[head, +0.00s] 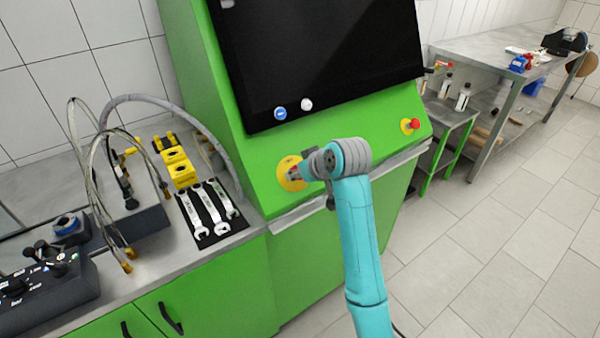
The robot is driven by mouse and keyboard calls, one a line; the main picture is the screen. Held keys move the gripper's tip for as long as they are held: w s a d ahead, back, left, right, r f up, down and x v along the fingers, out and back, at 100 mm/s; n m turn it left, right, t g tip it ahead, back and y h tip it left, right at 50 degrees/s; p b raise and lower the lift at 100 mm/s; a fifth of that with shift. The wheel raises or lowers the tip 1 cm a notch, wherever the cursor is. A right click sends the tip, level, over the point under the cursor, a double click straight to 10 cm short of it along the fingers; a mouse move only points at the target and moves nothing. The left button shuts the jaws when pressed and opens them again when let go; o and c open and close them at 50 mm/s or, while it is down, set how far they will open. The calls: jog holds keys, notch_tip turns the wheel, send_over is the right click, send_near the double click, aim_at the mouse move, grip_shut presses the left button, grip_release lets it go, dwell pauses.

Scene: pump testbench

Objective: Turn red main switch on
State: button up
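The main switch (284,177) shows as a yellow round plate on the sloped green panel of the cabinet, with a small bit of red near its middle. My gripper (297,172) is at the switch, in front of its right part, and covers much of it. My arm comes up from the bottom of the head view. The fingers are small and partly hidden by the wrist, so I cannot tell whether they are open or shut on the red knob. I cannot make out the angle of the knob.
A red emergency button (413,124) sits on the panel's right. Blue (280,113) and white (307,104) buttons are below the dark screen (320,50). Wrenches (211,208) and hoses lie on the left bench (170,262). Open floor (520,240) is at right.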

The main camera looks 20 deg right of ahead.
jog(key=m, duration=0.3)
jog(key=o, duration=1.3)
jog(key=shift+o, duration=0.2)
jog(key=shift+v, duration=3)
